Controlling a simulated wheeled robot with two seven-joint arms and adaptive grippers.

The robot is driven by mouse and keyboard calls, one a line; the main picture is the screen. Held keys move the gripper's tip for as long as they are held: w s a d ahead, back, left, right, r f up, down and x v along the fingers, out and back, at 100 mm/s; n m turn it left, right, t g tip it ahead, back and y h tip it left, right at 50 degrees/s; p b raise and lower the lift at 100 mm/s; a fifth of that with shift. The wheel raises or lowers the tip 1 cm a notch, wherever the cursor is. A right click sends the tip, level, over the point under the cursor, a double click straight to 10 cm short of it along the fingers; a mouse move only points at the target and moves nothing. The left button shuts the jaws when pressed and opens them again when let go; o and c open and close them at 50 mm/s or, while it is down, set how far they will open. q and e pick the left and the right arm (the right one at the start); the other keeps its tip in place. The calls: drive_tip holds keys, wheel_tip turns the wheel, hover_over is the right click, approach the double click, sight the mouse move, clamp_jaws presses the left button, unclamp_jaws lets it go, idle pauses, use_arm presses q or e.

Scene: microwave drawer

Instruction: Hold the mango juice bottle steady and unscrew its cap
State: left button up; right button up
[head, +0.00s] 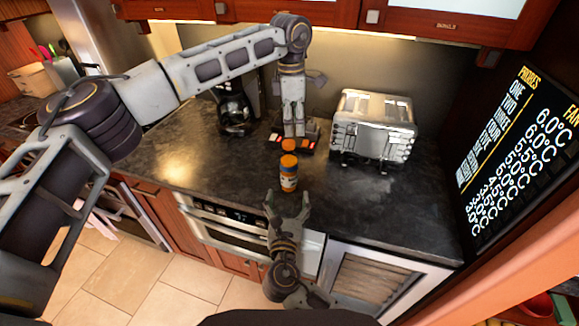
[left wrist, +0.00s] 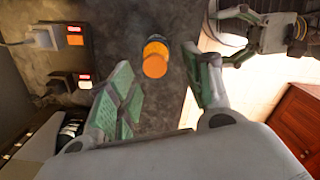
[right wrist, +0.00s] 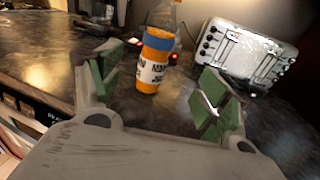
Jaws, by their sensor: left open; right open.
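The mango juice bottle (head: 288,183) stands upright on the dark counter, with orange juice and a white label. Its orange cap (head: 289,145) is on top; the left wrist view shows the cap (left wrist: 155,66) from above. My left gripper (head: 292,134) points down over the bottle, open, with the cap showing between its fingers, apart from them. My right gripper (head: 287,198) is open on the near side of the bottle, low over the counter. In the right wrist view the bottle (right wrist: 153,68) is ahead between the open fingers, untouched; its top is cut off.
A silver toaster (head: 372,128) stands to the right of the bottle. A black coffee maker (head: 236,112) stands behind left. Small items with red and orange lights (left wrist: 76,40) sit behind the bottle. The counter (head: 350,205) is clear at front right.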

sight(288, 171)
use_arm(q)
drive_tip(key=shift+w+a+r+y, duration=0.3)
drive_tip(key=shift+w+a+r, duration=0.1)
drive_tip(key=shift+w+a, duration=0.3)
use_arm(e)
drive_tip(key=shift+w+a+r, duration=0.1)
drive_tip(key=shift+w+a, duration=0.05)
drive_tip(key=shift+w, duration=0.25)
use_arm(q)
drive_tip(key=shift+s, duration=0.2)
use_arm(e)
drive_tip(key=shift+s, duration=0.1)
use_arm(q)
drive_tip(key=shift+w, duration=0.1)
drive_tip(key=shift+d, duration=0.1)
use_arm(e)
drive_tip(key=shift+w+d, duration=0.2)
drive_tip(key=shift+w, duration=3.25)
drive_tip(key=shift+w+d, duration=0.15)
drive_tip(key=shift+w, duration=3.3)
drive_tip(key=shift+c, duration=0.3)
